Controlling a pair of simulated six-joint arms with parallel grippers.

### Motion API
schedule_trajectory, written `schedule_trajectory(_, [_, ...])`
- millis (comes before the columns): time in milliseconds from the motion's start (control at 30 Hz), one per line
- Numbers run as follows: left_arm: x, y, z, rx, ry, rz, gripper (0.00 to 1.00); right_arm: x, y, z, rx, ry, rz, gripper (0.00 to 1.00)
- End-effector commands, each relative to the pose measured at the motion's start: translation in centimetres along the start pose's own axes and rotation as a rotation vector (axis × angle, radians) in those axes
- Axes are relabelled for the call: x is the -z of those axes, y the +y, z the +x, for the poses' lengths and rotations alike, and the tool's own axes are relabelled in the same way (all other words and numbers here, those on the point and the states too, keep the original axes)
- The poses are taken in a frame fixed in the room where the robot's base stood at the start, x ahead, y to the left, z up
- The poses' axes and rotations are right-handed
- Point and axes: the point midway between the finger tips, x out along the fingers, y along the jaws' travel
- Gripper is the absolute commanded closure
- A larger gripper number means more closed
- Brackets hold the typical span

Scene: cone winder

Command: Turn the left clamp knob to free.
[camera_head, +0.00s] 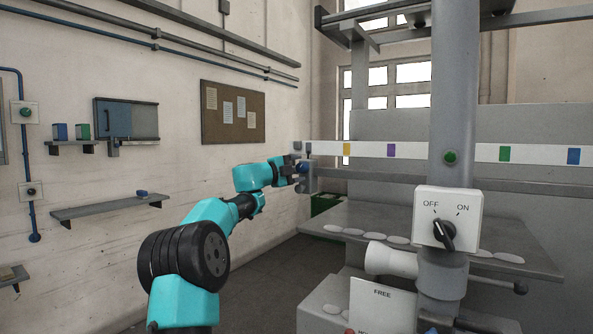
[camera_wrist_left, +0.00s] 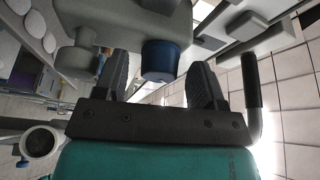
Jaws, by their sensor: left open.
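The blue knob (camera_head: 303,166) sits on a grey clamp block (camera_head: 307,183) at the left end of the long white rail. My left gripper (camera_head: 293,165) is at this knob, with its teal arm reaching in from the lower left. In the left wrist view the blue knob (camera_wrist_left: 161,61) shows between the two dark fingers of the open gripper (camera_wrist_left: 163,82), with visible gaps on both sides. The knob's setting cannot be read. A FREE label (camera_head: 383,294) is on a pale plate at the bottom. My right gripper is out of sight.
A grey post (camera_head: 452,90) carries an OFF/ON switch (camera_head: 444,232) and a green button (camera_head: 450,158), right of the arm. A grey table (camera_head: 390,222) with pale discs lies below the rail. The left wall holds shelves (camera_head: 110,205).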

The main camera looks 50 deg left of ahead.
Motion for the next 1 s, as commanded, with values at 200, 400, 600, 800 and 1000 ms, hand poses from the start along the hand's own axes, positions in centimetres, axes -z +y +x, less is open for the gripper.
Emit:
schedule_trajectory(200, [0.0, 0.0, -0.1, 0.0, 0.0, 0.0, 0.36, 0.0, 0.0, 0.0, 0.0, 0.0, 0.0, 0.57])
schedule_trajectory(400, [-0.1, 0.0, -1.3, -0.001, -0.002, 0.0, 0.36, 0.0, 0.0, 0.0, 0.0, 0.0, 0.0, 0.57])
schedule_trajectory(600, [0.0, -0.1, -4.5, 0.0, -0.003, 0.0, 0.36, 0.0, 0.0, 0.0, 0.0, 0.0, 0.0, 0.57])
schedule_trajectory(800, [-0.1, -0.1, -8.4, 0.0, -0.004, 0.001, 0.36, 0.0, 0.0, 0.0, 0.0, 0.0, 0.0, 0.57])
schedule_trajectory(1000, [0.0, 0.0, -12.2, 0.0, -0.004, 0.001, 0.36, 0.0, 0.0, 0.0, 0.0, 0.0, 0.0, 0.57])
